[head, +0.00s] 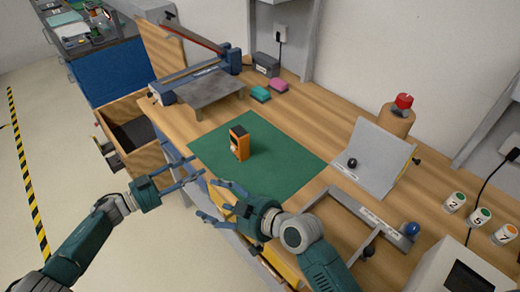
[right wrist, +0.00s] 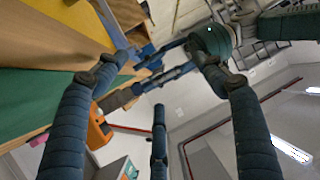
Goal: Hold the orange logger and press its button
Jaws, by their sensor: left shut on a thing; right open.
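The orange logger (head: 239,147) stands upright on the green mat (head: 285,158) in the head view, with a dark panel on one face. I cannot make out its button. It also shows in the right wrist view (right wrist: 98,133), partly behind a finger. My left gripper (head: 188,172) is at the table's front edge, to the left of the logger and apart from it. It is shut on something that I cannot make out. My right gripper (head: 218,200) is open in front of the mat, nearer the camera than the logger and apart from it.
Behind the mat are a grey platform (head: 208,88) and teal and pink blocks (head: 260,94). An open drawer (head: 130,135) is at the left. A grey angled stand (head: 375,160) and a frame with a blue knob (head: 411,229) are at the right. The mat around the logger is clear.

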